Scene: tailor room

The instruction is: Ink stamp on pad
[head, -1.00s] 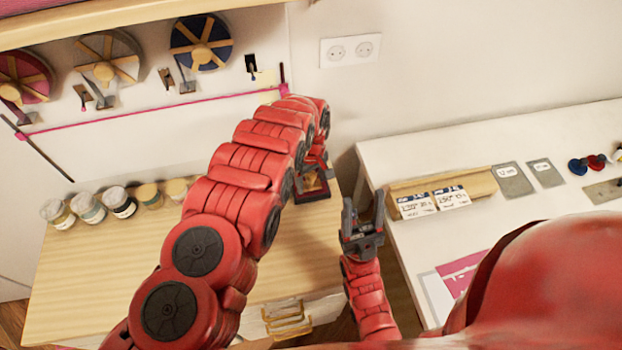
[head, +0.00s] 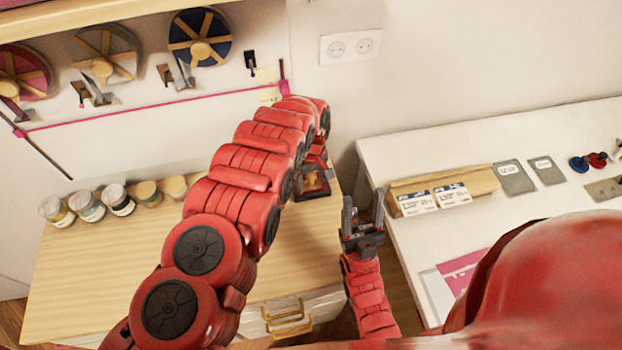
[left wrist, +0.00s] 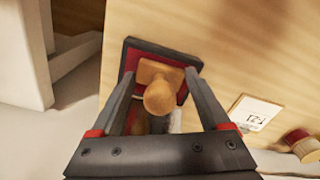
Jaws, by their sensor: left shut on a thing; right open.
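The wooden stamp (left wrist: 160,98) has a round knob and a rectangular block. In the left wrist view it stands between the fingers of my left gripper (left wrist: 158,78), which is shut on it. The ink pad (left wrist: 165,47), red with a dark rim, lies directly beneath the stamp. I cannot tell whether the stamp touches the pad. In the head view the pad (head: 316,192) sits at the right end of the wooden table, partly hidden by my left gripper (head: 316,165). My right gripper (head: 363,215) is open and empty, over the gap between the tables.
Several jars (head: 120,200) line the wooden table's back left. The white table (head: 420,150) at right holds a wooden block with labels (head: 440,190), grey cards (head: 513,178) and blue and red knobs (head: 588,162). A white card (left wrist: 253,113) lies beside the pad.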

